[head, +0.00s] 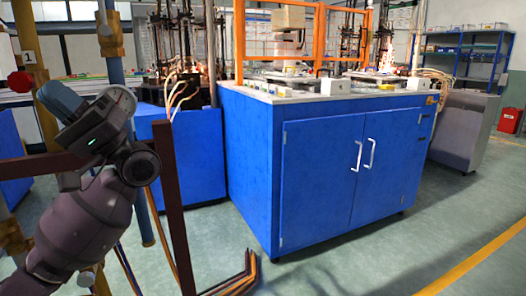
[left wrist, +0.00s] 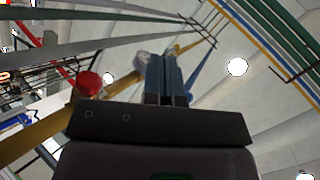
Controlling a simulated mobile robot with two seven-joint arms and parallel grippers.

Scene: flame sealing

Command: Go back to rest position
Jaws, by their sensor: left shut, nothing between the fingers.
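My left arm rises from the lower left of the head view. Its left gripper (head: 52,92) is raised and tilted up to the left, in front of a yellow post. In the left wrist view the two blue-grey fingers (left wrist: 163,64) lie together, shut, with nothing between them. They point up toward the ceiling. My right gripper is in neither view.
A yellow post (head: 31,55) with a red knob (head: 20,82) stands close by the left gripper. A blue cabinet (head: 320,170) with equipment on top stands at the centre. Green floor (head: 400,255) is clear at the front right.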

